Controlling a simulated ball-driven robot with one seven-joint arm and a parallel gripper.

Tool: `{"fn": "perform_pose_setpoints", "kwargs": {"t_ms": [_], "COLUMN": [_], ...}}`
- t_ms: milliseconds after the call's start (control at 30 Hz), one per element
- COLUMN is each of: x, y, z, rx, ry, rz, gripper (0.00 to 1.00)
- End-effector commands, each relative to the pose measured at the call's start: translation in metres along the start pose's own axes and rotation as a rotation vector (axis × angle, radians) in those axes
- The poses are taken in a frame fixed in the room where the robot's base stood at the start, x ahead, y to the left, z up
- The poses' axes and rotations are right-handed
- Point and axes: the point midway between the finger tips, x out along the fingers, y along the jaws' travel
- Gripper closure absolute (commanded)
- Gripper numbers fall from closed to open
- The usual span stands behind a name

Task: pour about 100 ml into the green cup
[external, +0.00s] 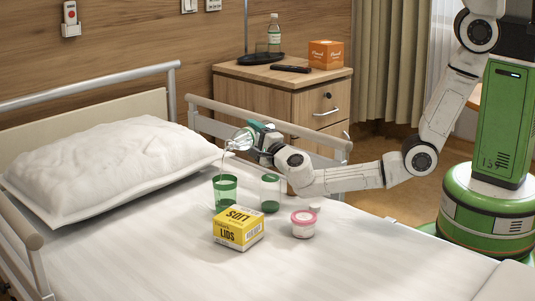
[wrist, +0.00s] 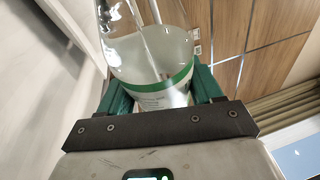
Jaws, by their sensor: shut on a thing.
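The green cup (external: 225,193) stands upright on the bed. My gripper (external: 261,137) is shut on a clear bottle (external: 241,139) and holds it tilted, mouth down to the left, above the cup. A thin stream runs from the mouth toward the cup's opening. The level inside the cup cannot be read. In the wrist view the bottle (wrist: 150,50), with a green and white label, sits between the green fingers of my gripper (wrist: 162,92), with clear liquid inside.
A yellow lids box (external: 238,229) and a pink-and-white tub (external: 304,224) stand in front of the cups. A pillow (external: 110,167) lies left, and a bed rail (external: 270,122) runs behind. The bedside cabinet (external: 280,105) holds another bottle (external: 274,35) and an orange box (external: 326,54).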

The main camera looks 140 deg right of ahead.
Motion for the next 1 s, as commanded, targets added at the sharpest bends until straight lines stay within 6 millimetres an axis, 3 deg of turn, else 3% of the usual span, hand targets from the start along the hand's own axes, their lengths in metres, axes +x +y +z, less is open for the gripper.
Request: {"fn": "perform_pose_setpoints", "kwargs": {"t_ms": [1000], "x": [0.006], "y": [-0.003], "z": [-0.015], "rx": [-0.033], "ry": [-0.007], "rz": [-0.014], "gripper": [0.76]}}
